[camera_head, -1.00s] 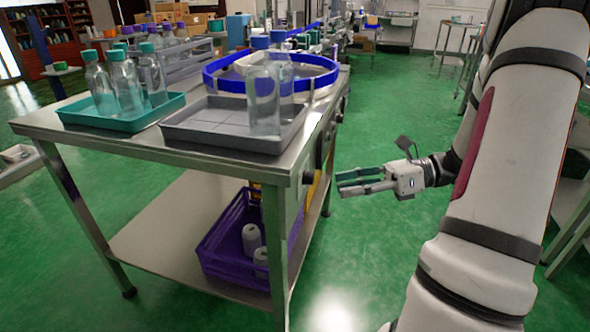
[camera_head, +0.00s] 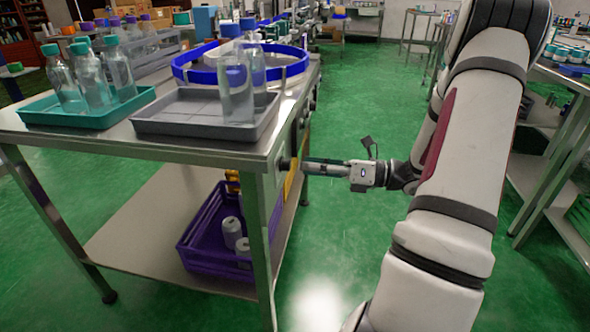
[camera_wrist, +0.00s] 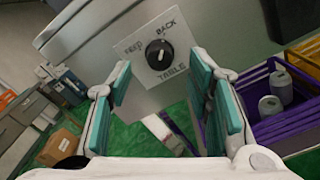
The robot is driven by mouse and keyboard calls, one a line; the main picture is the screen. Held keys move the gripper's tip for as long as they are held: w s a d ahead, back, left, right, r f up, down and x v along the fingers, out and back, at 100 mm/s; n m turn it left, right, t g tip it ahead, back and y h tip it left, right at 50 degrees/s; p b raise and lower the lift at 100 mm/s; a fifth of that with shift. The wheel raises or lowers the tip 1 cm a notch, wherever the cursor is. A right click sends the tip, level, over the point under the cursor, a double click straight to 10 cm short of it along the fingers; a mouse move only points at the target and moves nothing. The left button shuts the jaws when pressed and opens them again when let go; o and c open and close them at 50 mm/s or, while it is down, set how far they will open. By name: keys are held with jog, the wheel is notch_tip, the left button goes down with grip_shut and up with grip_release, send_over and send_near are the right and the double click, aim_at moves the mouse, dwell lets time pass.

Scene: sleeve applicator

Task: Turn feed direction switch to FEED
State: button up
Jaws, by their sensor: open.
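The feed direction switch (camera_wrist: 158,54) is a round black knob on a white plate on a grey panel, in the wrist view. The plate reads BACK at the top and TABLE below, with a blurred word at the left. A light mark shows on the knob, but I cannot tell clearly which word it faces. My gripper (camera_wrist: 160,85) is open and empty, its teal-padded fingers on either side below the knob, apart from it. In the head view my gripper (camera_head: 308,166) points left at the table's right side, close to it; the switch plate is not clear there.
The steel table (camera_head: 105,141) bears a teal tray (camera_head: 75,119) and a grey tray (camera_head: 185,126) with bottles, and a blue-rimmed ring (camera_head: 185,72). A purple crate (camera_head: 205,262) stands on its lower shelf and shows at the right in the wrist view (camera_wrist: 291,128). Green floor right of the table is clear.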

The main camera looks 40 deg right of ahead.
aim_at(286, 165)
jog(key=shift+b+x, duration=0.5)
jog(key=shift+x, duration=1.7)
grip_shut()
